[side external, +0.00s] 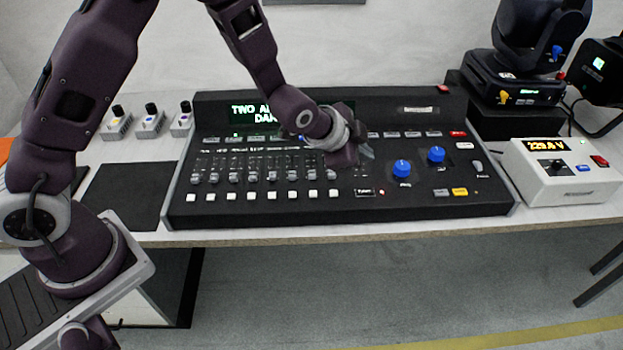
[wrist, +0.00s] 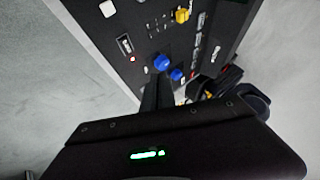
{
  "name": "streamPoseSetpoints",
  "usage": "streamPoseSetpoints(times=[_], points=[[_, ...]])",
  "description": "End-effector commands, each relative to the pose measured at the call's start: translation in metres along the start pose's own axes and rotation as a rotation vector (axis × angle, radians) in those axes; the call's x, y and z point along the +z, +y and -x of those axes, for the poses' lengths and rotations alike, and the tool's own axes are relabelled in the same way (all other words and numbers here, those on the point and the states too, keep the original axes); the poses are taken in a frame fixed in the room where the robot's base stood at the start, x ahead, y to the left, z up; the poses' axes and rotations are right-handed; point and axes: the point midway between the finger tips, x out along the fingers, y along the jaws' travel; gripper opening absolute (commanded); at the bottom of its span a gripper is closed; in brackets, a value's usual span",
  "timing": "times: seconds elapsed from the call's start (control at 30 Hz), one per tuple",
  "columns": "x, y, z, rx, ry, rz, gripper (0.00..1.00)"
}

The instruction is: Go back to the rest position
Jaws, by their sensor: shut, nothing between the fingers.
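My gripper (side external: 366,152) is shut and empty. In the side view it hangs over the middle of the black lighting console (side external: 290,213), left of the two blue knobs. In the wrist view the closed fingers (wrist: 158,84) point at the console, with a blue knob (wrist: 162,63) just beyond their tips and a second blue knob (wrist: 176,74) beside it. I cannot tell from these views how far the fingertips are above the panel. My forearm and wrist hide part of the green-lettered display (side external: 243,113).
Several small knob boxes (side external: 150,124) stand left of the console. A white box with an orange readout (side external: 563,170) stands at right, with a moving-head light (side external: 515,78) behind it. The table's front edge (side external: 400,234) runs close below the console. A dark mat (side external: 125,196) lies at left.

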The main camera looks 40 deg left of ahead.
Motion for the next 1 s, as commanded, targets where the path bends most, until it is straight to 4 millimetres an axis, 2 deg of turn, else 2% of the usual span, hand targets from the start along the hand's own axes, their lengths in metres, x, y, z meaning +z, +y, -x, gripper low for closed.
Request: streamPoseSetpoints(times=[0.07, 0.1, 0.23, 0.3, 0.4, 0.5, 0.6, 0.7, 1.0], points=[[-0.008, -0.025, 0.046, 0.002, -0.014, 0.099, 0.0], [-0.008, -0.035, 0.078, 0.01, -0.032, 0.166, 0.0], [0.01, -0.048, 0.185, 0.036, -0.1, 0.383, 0.0], [0.028, -0.042, 0.24, 0.042, -0.139, 0.492, 0.0], [0.061, -0.019, 0.307, 0.041, -0.198, 0.635, 0.0], [0.092, 0.008, 0.352, 0.032, -0.25, 0.747, 0.0], [0.115, 0.03, 0.377, 0.022, -0.29, 0.82, 0.0], [0.125, 0.042, 0.387, 0.018, -0.31, 0.854, 0.0], [0.127, 0.043, 0.388, 0.018, -0.315, 0.858, 0.0]])
